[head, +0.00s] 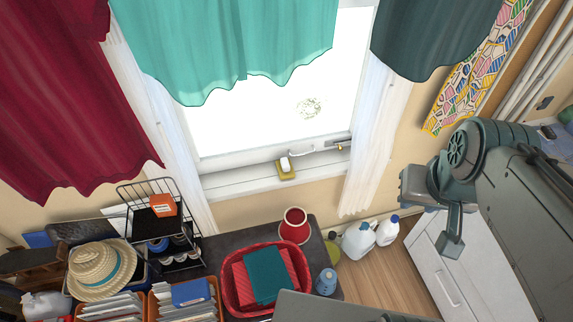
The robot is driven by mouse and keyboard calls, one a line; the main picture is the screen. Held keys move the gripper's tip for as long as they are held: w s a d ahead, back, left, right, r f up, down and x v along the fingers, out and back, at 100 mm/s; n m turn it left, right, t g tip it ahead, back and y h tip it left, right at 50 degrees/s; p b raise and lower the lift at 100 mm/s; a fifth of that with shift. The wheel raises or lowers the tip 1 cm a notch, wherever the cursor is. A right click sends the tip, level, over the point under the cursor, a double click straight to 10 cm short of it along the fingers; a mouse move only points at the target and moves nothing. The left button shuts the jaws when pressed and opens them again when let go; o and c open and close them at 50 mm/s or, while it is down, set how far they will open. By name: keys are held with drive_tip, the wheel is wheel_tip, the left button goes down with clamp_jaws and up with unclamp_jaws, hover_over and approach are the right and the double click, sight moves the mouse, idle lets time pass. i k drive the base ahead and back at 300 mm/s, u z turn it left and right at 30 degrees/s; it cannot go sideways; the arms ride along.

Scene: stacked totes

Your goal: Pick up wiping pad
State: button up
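A small yellow pad with a white piece on top (286,168) sits on the window sill, below the glass. It looks like the wiping pad, though it is small in the head view. My gripper (436,215) hangs at the right of the view, in front of the white cabinet and well to the right of the pad. It is apart from the pad, and nothing is seen held in it. Its fingertips are not clear enough to show whether they are open or shut.
The window handle (340,146) is right of the pad. Curtains hang at both sides. Below stand a red basket (228,290) with folded cloths, a red pot (295,226), a wire rack (150,205) and white jugs (358,240).

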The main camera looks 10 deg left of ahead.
sight(285, 170)
drive_tip(key=k, duration=1.3)
drive_tip(key=u, duration=0.6)
drive_tip(key=i, duration=1.25)
drive_tip(key=z, duration=0.45)
